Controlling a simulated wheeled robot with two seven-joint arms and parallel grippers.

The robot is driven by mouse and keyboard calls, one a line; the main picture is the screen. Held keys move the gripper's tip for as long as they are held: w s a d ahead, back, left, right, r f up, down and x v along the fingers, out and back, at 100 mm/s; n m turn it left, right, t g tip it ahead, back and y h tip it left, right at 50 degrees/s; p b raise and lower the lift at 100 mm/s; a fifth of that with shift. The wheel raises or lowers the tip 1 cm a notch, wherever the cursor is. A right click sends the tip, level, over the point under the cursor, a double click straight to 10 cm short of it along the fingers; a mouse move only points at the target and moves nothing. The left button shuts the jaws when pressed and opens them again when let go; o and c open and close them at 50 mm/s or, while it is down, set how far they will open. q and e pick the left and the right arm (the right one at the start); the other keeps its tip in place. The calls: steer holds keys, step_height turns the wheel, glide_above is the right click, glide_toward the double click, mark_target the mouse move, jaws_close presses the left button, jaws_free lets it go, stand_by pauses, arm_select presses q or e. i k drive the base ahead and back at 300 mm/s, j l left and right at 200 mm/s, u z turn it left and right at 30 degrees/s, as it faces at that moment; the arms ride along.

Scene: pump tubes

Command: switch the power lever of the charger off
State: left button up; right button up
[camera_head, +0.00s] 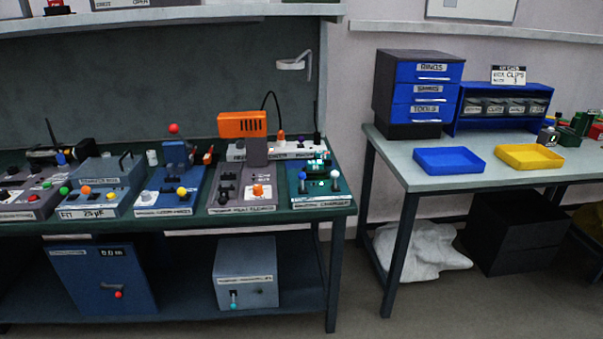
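Neither of my grippers is in view.
A grey device with an orange head (242,124) stands close left of the charger. More lever boxes, such as a blue one (165,203), fill the bench to the left. A white power strip (290,153) lies behind. A gap separates the right table (420,177).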

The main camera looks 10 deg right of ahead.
mark_target(302, 176)
steer(key=i+j+z, duration=0.3)
steer(key=j+z, duration=0.25)
steer(key=i+j+z, duration=0.15)
steer(key=j+z, duration=0.15)
steer(key=i+j+z, duration=0.1)
steer(key=j+z, duration=0.2)
steer(key=j, duration=0.15)
